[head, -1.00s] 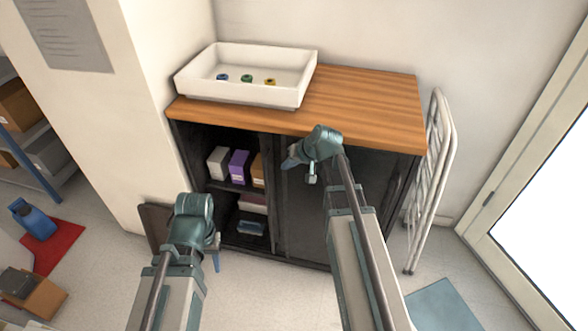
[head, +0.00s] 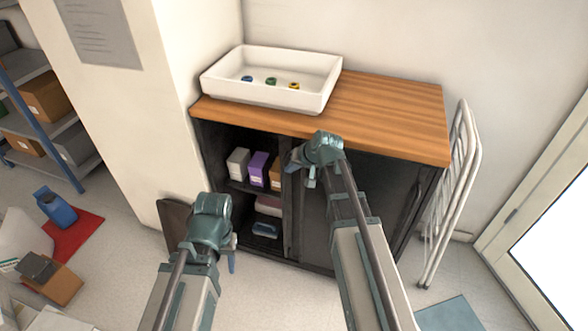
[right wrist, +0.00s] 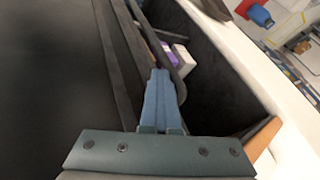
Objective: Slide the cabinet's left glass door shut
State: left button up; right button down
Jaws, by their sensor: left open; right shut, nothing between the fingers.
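The cabinet (head: 213,165) has a wooden top, and its left half stands open onto shelves. A dark door panel (head: 330,225) covers the right half. A dark upright edge (head: 290,225) stands at the middle of the front. My right gripper (head: 291,163) is shut and empty at the upper part of this edge. In the right wrist view its blue fingers (right wrist: 162,90) lie alongside a dark curved bar (right wrist: 165,50), with the dark panel to the left; I cannot tell whether they touch. My left gripper (head: 232,258) is open, low before the cabinet's left side, its fingertips partly hidden.
A white tray (head: 235,94) with several small coloured pieces stands on the cabinet. Boxes, including a purple one (head: 258,168), fill the open shelves. A white folding rack (head: 465,190) leans at the right. A blue shelf unit (head: 55,125) and blue jug (head: 55,208) are at the left.

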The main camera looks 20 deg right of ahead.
jog(key=w+a, duration=0.8)
jog(key=a, duration=0.3)
jog(key=w+a, duration=0.8)
jog(key=a, duration=0.4)
jog(key=shift+a, duration=0.3)
pick_arm(q)
jog(key=shift+d, duration=0.1)
notch_tip(320, 180, up, 8)
jog(key=d+p, duration=0.1)
jog(key=p, duration=0.7)
jog(key=shift+d, duration=0.15)
pick_arm(e)
jog(key=s+d+r, duration=0.7)
jog(key=r, duration=0.1)
pick_arm(q)
jog(key=shift+w, duration=0.1)
pick_arm(e)
jog(key=shift+s, duration=0.1)
jog(key=shift+s, duration=0.1)
